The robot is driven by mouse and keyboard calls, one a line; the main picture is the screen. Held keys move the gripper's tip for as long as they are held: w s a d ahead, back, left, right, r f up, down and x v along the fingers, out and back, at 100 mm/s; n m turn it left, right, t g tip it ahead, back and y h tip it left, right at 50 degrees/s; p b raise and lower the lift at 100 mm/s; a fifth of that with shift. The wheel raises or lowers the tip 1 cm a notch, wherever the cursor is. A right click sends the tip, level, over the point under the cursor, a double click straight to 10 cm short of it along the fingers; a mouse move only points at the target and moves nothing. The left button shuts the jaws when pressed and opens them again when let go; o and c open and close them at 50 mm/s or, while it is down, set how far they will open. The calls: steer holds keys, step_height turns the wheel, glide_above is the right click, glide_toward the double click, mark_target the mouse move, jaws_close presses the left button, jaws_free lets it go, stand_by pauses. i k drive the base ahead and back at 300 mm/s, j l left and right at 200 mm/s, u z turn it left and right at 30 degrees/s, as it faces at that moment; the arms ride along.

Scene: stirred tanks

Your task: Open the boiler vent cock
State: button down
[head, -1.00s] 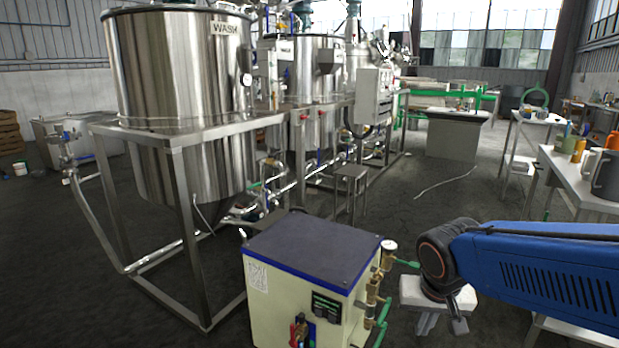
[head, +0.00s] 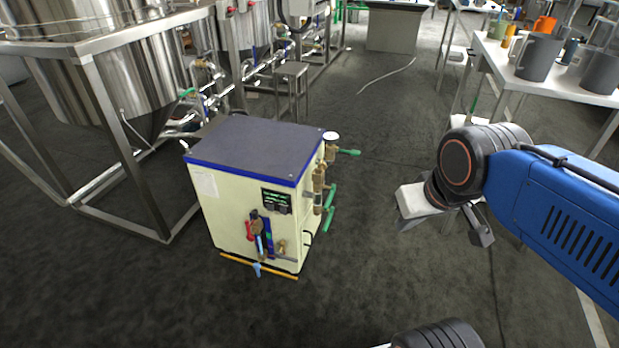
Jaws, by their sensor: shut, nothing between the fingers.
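The boiler is a cream box (head: 228,215) with a dark, blue-edged top, standing on the floor left of centre. A round gauge (head: 331,138) sits by its upper right edge, with a green lever (head: 348,152) sticking out to the right. Brass fittings (head: 319,180) and more green handles (head: 328,210) run down the right side. Red and blue handles (head: 259,235) are on the front. I cannot tell which is the vent cock. My gripper (head: 480,233) is shut and empty, in the air right of the boiler and clear of it; my wrist partly hides its fingers.
Steel tanks (head: 100,85) on a frame (head: 150,170) stand at left and behind the boiler. A small steel stool (head: 291,75) is behind it. A white table with mugs (head: 537,57) is at upper right. The floor (head: 370,240) between boiler and gripper is clear.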

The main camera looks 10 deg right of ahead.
mark_target(328, 222)
steer(key=i+l+u, duration=0.5)
steer(key=i+l, duration=0.15)
steer(key=i+l+u, duration=0.2)
steer(key=l, duration=0.25)
steer(key=i+l+u, duration=0.25)
steer(key=k+l+z, duration=0.15)
steer(key=k+l, duration=0.8)
steer(key=l, duration=0.1)
